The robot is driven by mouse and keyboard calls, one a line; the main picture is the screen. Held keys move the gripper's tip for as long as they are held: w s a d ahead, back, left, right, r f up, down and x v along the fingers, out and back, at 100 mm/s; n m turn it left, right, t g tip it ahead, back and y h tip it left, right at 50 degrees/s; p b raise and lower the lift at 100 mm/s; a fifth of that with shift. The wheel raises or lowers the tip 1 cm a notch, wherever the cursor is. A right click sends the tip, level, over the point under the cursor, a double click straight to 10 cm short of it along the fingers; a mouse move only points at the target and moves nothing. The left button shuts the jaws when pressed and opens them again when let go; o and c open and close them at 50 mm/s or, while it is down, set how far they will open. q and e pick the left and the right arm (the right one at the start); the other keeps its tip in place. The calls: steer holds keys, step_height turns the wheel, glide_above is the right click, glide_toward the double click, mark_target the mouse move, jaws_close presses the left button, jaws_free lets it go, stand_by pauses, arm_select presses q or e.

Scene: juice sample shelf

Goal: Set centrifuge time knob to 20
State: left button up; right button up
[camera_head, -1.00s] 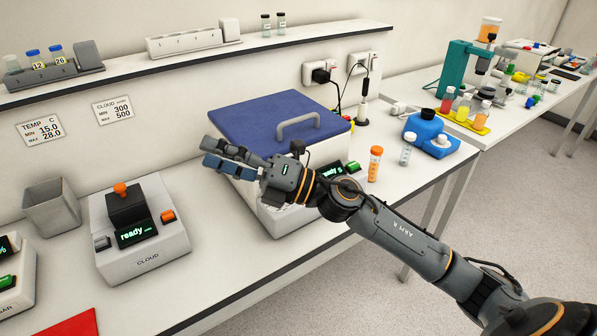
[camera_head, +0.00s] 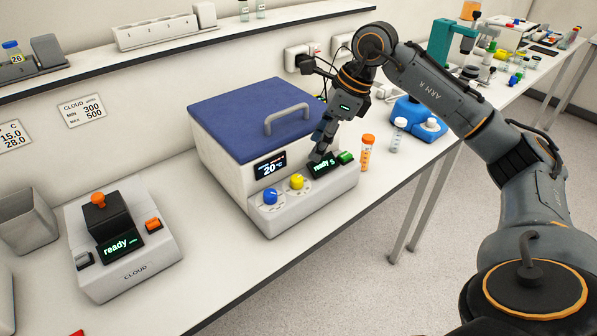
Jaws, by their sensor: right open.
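The centrifuge (camera_head: 235,165) is a white box with a blue lid and a grey handle (camera_head: 287,118). Its front ledge bears a blue knob (camera_head: 271,196) and a yellow knob (camera_head: 297,181); their dial marks are too small to read. A dark screen (camera_head: 270,167) above the knobs reads 20 °C. A second display (camera_head: 326,164) shows green text, "ready" and a partly clear character, beside a green button (camera_head: 346,157). My right gripper (camera_head: 319,152) points down just above this display, right of the yellow knob. It is open and holds nothing visible. My left gripper is out of view.
An orange-capped tube (camera_head: 367,153) and a clear vial (camera_head: 396,139) stand right of the centrifuge, near a blue device (camera_head: 412,114). The CLOUD device (camera_head: 125,268) stands at left. Bare bench lies between it and the centrifuge.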

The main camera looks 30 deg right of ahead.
mark_target(297, 178)
steer(key=p+x, duration=0.1)
steer(key=x, duration=0.9)
steer(key=shift+w+a+f+p, duration=0.15)
steer(key=shift+f+p, duration=0.1)
steer(key=shift+p, duration=0.15)
jaws_close()
